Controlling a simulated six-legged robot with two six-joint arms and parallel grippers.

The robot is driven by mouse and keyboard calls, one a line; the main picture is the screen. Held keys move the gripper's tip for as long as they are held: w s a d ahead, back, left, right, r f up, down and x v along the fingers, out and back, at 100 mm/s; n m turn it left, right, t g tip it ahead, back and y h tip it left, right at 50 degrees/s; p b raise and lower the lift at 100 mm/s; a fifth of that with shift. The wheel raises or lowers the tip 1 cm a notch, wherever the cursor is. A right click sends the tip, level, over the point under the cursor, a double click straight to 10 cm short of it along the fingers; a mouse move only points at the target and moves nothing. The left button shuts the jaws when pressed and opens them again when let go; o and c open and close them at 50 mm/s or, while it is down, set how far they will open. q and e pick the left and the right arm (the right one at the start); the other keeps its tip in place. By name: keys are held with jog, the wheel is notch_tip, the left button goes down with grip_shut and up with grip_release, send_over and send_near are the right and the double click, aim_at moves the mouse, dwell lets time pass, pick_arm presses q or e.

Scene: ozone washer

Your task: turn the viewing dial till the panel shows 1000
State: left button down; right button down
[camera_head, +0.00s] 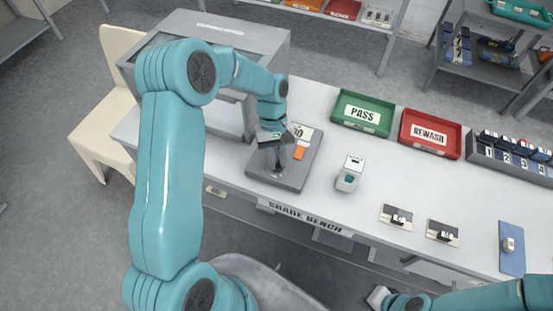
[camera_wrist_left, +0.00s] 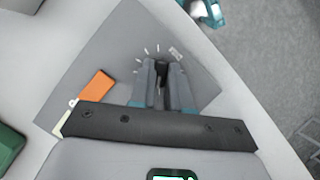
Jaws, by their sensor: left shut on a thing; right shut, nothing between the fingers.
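The viewing dial (camera_wrist_left: 161,71) is a small dark knob ringed by white tick marks on a grey plate (camera_head: 262,177). My left gripper (camera_head: 277,164) comes down over the plate and is shut on the dial; in the left wrist view its two fingers (camera_wrist_left: 161,80) are on either side of it. A white panel (camera_head: 303,131) at the plate's far end is partly hidden by my left gripper; only the end of its figures shows, seemingly a 0. My right gripper (camera_head: 379,297) is shut and empty, low in front of the bench.
An orange piece (camera_head: 299,152) lies on the plate beside the dial. A grey hooded box (camera_head: 250,45) stands behind left. A green PASS tray (camera_head: 345,122), a red REWASH tray (camera_head: 409,140) and a small device (camera_head: 348,180) stand to the right.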

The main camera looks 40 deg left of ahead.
pick_arm(q)
jog(key=m+y, duration=0.1)
jog(key=m, duration=0.1)
jog(key=m+b, duration=0.1)
jog(key=m, duration=0.2)
jog(key=shift+w+r+g+y, duration=0.15)
jog(key=shift+w+g+y, duration=0.05)
jog(key=shift+g+y, duration=0.2)
dwell(0.3)
jog(key=c, duration=1.1)
grip_release()
jog(key=shift+s+d, duration=0.1)
jog(key=v, duration=1.6)
jog(key=shift+r, duration=0.1)
